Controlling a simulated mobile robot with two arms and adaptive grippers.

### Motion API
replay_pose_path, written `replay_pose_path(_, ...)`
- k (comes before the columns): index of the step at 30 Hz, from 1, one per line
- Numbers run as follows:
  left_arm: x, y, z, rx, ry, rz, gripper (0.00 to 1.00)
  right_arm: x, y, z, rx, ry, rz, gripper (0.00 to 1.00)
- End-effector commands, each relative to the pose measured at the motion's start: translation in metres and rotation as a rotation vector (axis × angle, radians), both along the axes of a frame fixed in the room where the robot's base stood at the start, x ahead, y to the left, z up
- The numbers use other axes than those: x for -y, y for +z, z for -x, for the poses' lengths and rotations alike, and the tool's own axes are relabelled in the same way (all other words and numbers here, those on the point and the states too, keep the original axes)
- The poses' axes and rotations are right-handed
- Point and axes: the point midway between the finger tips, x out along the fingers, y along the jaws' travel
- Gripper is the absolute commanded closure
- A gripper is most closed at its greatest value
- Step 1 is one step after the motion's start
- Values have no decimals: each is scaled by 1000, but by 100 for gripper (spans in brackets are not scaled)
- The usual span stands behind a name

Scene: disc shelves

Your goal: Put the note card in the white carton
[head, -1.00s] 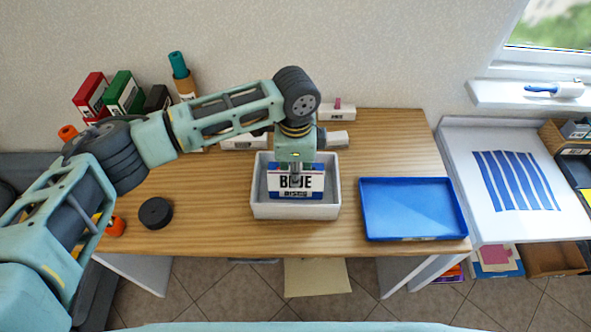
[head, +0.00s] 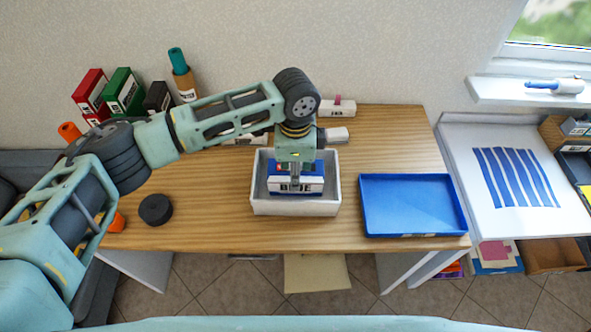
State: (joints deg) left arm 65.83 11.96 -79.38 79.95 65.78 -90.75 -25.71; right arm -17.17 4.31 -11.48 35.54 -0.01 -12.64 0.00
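The white carton (head: 295,207) stands on the wooden table, in the middle of the head view. A blue and white piece with black lettering (head: 310,189), which I take to be the note card, is inside the carton's walls. It looks tilted, with its lettered face low and a blue part above. My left gripper (head: 294,182) points down into the carton, right at the card. The fingertips overlap the card and are small, so whether they grip it is unclear. My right gripper is not in view.
A blue tray (head: 412,205) lies right of the carton. A black disc (head: 155,210) lies at the left. Small white boxes (head: 338,108) stand behind the carton. Red and green boxes (head: 123,92) and a brown tube with a teal top (head: 183,75) stand at the back left.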

Motion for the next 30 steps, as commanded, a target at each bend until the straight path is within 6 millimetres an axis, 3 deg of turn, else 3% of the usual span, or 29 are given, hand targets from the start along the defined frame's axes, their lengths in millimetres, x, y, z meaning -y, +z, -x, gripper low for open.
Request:
replay_pose_path(7,0,21,-1,3,1,2,62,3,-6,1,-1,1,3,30)
replay_pose_path(21,0,116,-1,3,0,0,62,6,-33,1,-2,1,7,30)
replay_pose_path(30,0,133,0,0,0,0,62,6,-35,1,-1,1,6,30)
